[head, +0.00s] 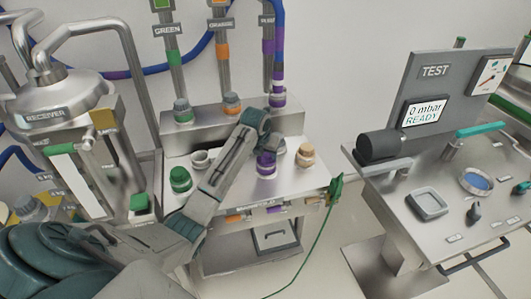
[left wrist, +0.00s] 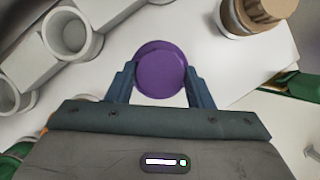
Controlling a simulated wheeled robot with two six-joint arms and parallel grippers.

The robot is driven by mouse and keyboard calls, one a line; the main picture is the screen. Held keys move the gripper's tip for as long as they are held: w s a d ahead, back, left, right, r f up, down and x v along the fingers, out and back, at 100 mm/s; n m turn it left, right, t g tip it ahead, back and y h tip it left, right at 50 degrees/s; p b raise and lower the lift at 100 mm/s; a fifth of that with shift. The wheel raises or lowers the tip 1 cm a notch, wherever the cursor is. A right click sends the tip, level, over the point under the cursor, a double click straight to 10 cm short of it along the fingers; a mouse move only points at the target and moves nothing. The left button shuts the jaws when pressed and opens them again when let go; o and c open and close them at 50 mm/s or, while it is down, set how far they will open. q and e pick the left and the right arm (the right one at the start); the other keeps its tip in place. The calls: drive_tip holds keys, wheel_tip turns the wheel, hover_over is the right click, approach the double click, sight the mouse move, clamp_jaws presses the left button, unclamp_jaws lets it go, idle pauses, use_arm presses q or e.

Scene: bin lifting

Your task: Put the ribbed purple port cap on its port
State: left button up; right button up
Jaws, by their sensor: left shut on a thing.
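The purple cap (head: 266,163) is at the front middle of the white-topped bench. In the left wrist view its round purple top (left wrist: 160,70) sits between the two blue fingers. My left gripper (left wrist: 160,88) is shut on it. Whether the cap touches the bench top or is just above it, I cannot tell. Its ribs are too small to make out. In the head view my left gripper (head: 266,150) points down over the cap and hides part of it. A purple-banded port (head: 277,99) stands behind, under the purple-marked pipe. My right gripper is not in view.
A green cap (head: 180,179), a white ring-like cup (head: 200,160) and a tan-topped cap (head: 305,155) stand on the bench. Green (head: 182,110) and orange (head: 231,103) ports line the raised block behind. The TEST station (head: 434,72) stands to the right.

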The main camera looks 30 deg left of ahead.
use_arm(q)
drive_tip(key=shift+f, duration=0.25)
idle(0.6)
drive_tip(key=o, duration=1.2)
drive_tip(key=shift+o, duration=0.2)
drive_tip(key=b+v, duration=0.3)
drive_tip(key=v, duration=0.7)
drive_tip(key=shift+r, duration=0.35)
